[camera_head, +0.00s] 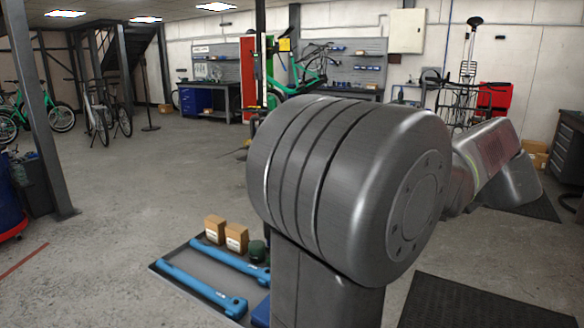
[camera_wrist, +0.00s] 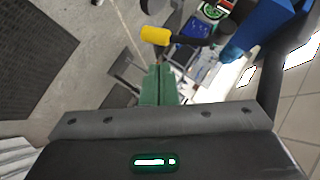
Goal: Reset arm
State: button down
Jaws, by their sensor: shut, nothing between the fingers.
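My arm (camera_head: 350,190) fills the middle of the head view, with a large grey joint in front and further links reaching to the right. My gripper's end is not visible in that view. In the wrist view my gripper (camera_wrist: 159,72) shows as two green fingers lying together, shut and empty. A dark bar with a yellow end (camera_wrist: 156,35) shows just beyond the fingertips; I cannot tell how far away it is.
A low tray (camera_head: 172,268) on the floor holds blue tools (camera_head: 205,290), small cardboard boxes (camera_head: 236,237) and a dark green item. A black mat (camera_head: 480,303) lies at lower right. Bicycles stand at the far left. The floor (camera_head: 150,190) at left centre is clear.

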jog(key=shift+r+n+g+h+p, duration=0.5)
jog(key=shift+r+g+h+p, duration=0.15)
jog(key=shift+r+p, duration=0.45)
jog(key=shift+r+n+g+h+p, duration=0.6)
jog(key=shift+r+p, duration=0.3)
jog(key=shift+p, duration=0.3)
jog(key=shift+d, duration=0.1)
